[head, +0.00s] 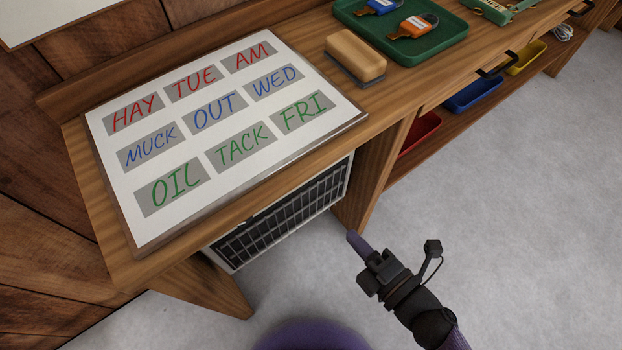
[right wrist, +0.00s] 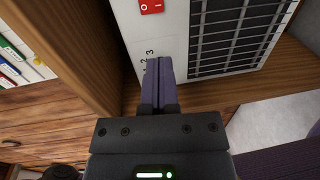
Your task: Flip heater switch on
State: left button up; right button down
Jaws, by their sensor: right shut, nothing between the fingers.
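The heater (head: 285,212) is a white box with a black grille, standing under the wooden bench. It also shows in the right wrist view (right wrist: 173,40), with its grille on the right. A red rocker switch (right wrist: 151,6) marked "O" and "I" sits on its panel at the top edge of the right wrist view, partly cut off. The digits 2 and 3 are printed below it. My right gripper (head: 354,238) is shut and empty, in front of the bench. In the right wrist view its fingertips (right wrist: 158,62) point at the panel, below the switch. My left gripper is out of view.
A whiteboard (head: 290,137) with coloured words lies on the bench top. Red, blue and yellow bins (head: 473,94) stand on the lower shelf. The grey floor (head: 500,220) at right is clear.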

jog(key=b, duration=0.4)
send_over(308, 188)
jog(key=s, duration=0.4)
jog(key=f, duration=0.2)
jog(key=shift+w+r, duration=0.15)
jog(key=shift+w, duration=0.45)
